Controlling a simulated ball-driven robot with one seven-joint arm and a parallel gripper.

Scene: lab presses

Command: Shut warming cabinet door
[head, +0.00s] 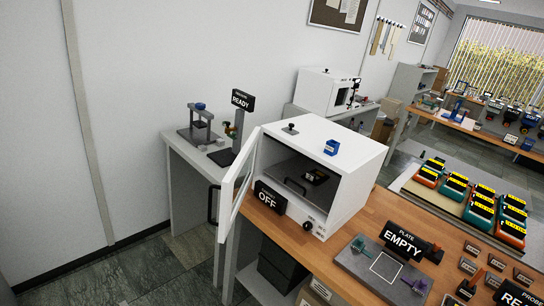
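The warming cabinet (345,200) is a white box on the wooden bench. Its white-framed door (239,187) stands wide open, swung out to the left from the cabinet's left edge. A dark handle (213,204) shows on the door's outer side. Inside the cabinet, a shelf (292,172) holds a small dark item with a yellow mark (315,176). A black "OFF" sign (270,197) stands before the opening at the door's hinge side. A dark knob (307,226) is on the lower front. My gripper is not in view.
A grey plate with an "EMPTY" sign (404,241) lies to the right on the bench (335,262). A side table (187,193) with a "READY" sign (242,101) stands behind the door. Floor (170,262) is clear at lower left.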

